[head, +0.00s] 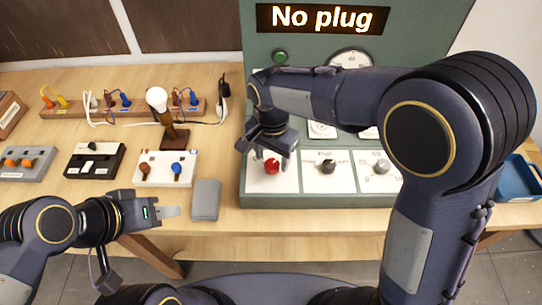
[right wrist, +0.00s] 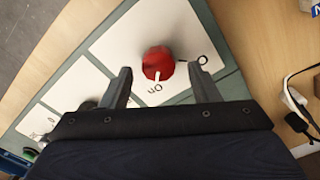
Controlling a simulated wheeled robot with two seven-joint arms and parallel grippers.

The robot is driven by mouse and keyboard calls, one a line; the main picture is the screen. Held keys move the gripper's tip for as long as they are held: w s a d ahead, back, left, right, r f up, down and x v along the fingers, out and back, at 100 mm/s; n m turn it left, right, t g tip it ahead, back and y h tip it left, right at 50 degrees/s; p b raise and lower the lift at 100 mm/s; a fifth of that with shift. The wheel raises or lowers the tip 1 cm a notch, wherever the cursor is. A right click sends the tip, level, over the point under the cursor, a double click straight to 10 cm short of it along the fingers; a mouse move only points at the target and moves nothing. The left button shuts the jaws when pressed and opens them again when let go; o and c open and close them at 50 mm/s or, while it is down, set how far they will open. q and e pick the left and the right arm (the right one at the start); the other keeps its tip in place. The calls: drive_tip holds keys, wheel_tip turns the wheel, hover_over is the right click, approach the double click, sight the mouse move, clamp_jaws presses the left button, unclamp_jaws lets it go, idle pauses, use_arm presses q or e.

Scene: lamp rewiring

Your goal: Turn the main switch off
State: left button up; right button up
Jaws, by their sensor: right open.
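The main switch appears to be the red knob (head: 271,166) on a white plate at the left of the green panel's (head: 420,200) lower row. My right gripper (head: 271,150) is open just above the knob. In the right wrist view its fingers (right wrist: 162,78) stand to either side, with the knob between and slightly beyond the tips, apart from them. My left gripper (head: 170,211) is away to the left, over the table's front edge; its jaw gap is unclear.
A lamp with a bulb (head: 157,98), switch boxes (head: 95,160) and a grey box (head: 206,199) stand left.

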drive_tip(key=shift+f, duration=0.75)
drive_tip(key=c, duration=1)
drive_tip(key=shift+o, duration=0.2)
